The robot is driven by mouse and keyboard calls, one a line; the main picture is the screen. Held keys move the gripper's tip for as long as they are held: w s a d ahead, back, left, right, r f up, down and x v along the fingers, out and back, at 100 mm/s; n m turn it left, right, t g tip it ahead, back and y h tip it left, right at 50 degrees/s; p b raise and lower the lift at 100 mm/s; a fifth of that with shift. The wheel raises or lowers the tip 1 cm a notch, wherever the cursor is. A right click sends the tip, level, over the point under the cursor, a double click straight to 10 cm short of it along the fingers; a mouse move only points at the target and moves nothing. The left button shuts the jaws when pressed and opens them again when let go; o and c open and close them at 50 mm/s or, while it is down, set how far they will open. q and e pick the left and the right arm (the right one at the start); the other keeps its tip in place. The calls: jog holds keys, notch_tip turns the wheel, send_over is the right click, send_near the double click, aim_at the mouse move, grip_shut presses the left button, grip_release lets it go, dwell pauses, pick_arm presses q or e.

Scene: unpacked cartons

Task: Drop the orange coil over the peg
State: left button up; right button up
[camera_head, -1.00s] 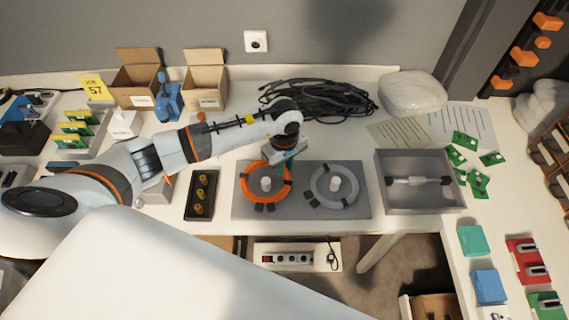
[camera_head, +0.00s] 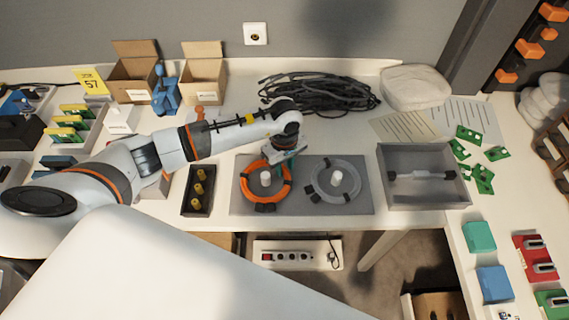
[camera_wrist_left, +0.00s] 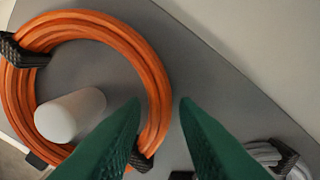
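The orange coil (camera_head: 244,192) lies around the left white peg (camera_head: 265,178) on the grey board (camera_head: 302,207). The left wrist view also shows the coil (camera_wrist_left: 148,62) encircling the peg (camera_wrist_left: 68,115), which stands off-centre inside the ring. My left gripper (camera_head: 285,164) is above the coil's right side. Its green fingers (camera_wrist_left: 161,103) are apart, with a stretch of coil visible between them and apparently not clamped. The left finger hides part of the coil. My right gripper is out of view.
A grey coil (camera_head: 351,193) lies around another peg on the board's right half. A grey tray (camera_head: 425,200) stands to the right, and a black tray with yellow parts (camera_head: 197,208) to the left. Black cables (camera_head: 325,98) lie behind.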

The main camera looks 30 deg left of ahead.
pick_arm(q)
jog(key=o, duration=0.3)
jog(key=shift+r, duration=0.1)
notch_tip(320, 180, up, 12)
jog(key=shift+f+b, duration=0.1)
jog(key=shift+b, duration=1)
jog(key=shift+s, duration=0.1)
